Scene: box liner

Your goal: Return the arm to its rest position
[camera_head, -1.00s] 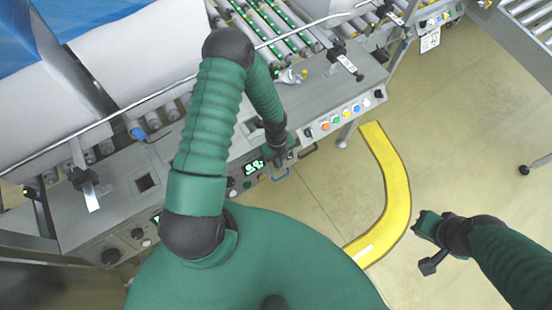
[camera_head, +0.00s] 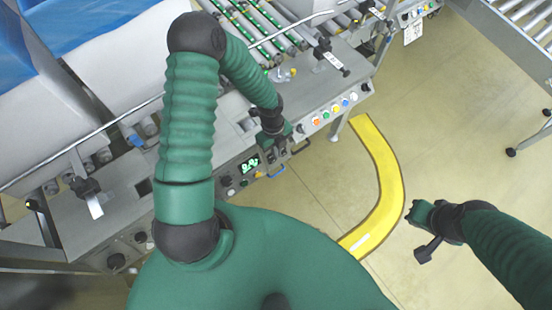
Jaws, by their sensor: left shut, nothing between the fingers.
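My left arm (camera_head: 188,120) is green with black joints. It rises from my body, bends at the top and reaches down to the front of the machine. My left gripper (camera_head: 284,152) is shut and empty, in front of the machine's front panel, just right of the lit green display (camera_head: 249,164). The picture does not show whether it touches the panel. My right arm (camera_head: 505,245) comes in from the right, with its dark end (camera_head: 428,250) over the open floor. Its fingers are too unclear to read.
The grey machine (camera_head: 330,95) with coloured buttons (camera_head: 334,109), rollers and levers fills the upper left. A large white box (camera_head: 55,120) with blue lining (camera_head: 75,30) stands at left. A yellow curved floor marking (camera_head: 385,185) and bare floor lie at right. A roller conveyor (camera_head: 515,50) stands upper right.

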